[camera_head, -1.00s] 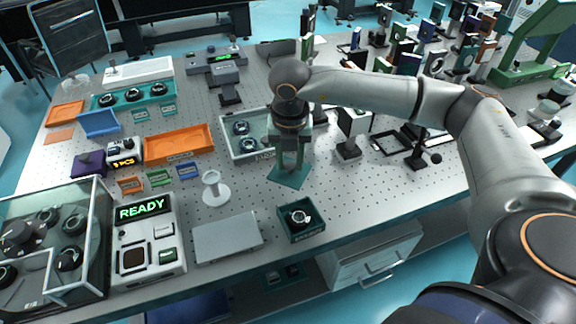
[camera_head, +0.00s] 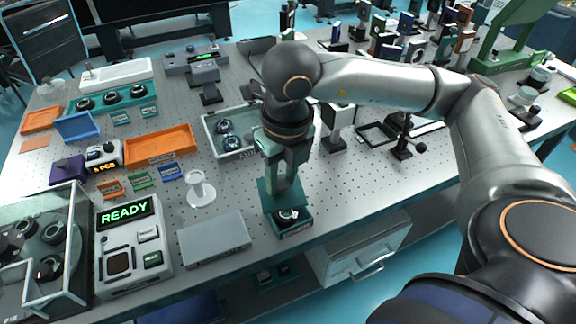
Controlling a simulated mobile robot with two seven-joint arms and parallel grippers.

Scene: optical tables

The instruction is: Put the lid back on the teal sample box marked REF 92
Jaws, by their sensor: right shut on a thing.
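The small open teal sample box (camera_head: 294,229) stands near the front edge of the table, with a dark and silver round part (camera_head: 288,214) inside. The writing on its front is too small to read. My right gripper (camera_head: 284,185) is shut on a flat teal lid (camera_head: 267,198) and holds it above the back of the box. The lid hides part of the box's rear; I cannot tell whether they touch. The box's front and the round part show below the lid. My left gripper is not in view.
A grey flat case (camera_head: 214,238) and a console reading READY (camera_head: 133,243) stand left of the box. A white stand (camera_head: 200,190) and a light tray with round parts (camera_head: 208,126) are behind. The table's front edge is close.

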